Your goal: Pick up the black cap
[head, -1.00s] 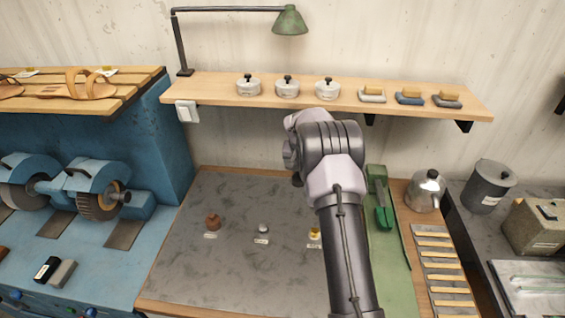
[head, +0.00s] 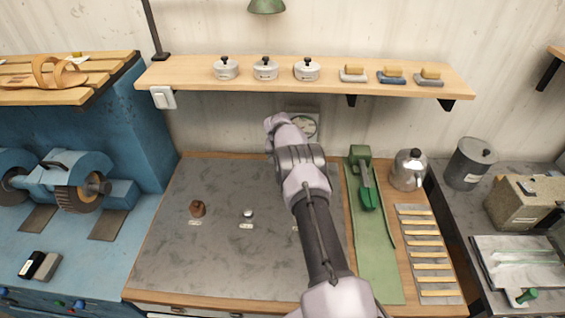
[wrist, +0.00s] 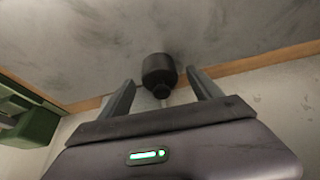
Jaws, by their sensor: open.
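The black cap (wrist: 158,70) shows in the wrist view as a short dark cylinder with a narrower knob on the end towards my gripper. The grey mat (wrist: 80,40) is behind it. My gripper (wrist: 160,80) is open, with one finger on each side of the cap. I see gaps between the cap and both fingers, and nothing is held. In the head view my arm hides the cap and my gripper's fingers.
A brown knob (head: 197,208) and a small silver piece (head: 248,214) sit on the mat, left of my arm. A green tool (head: 364,180) and kettle (head: 409,170) stand to the right. A wooden shelf (head: 200,72) with several pots and brushes runs above.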

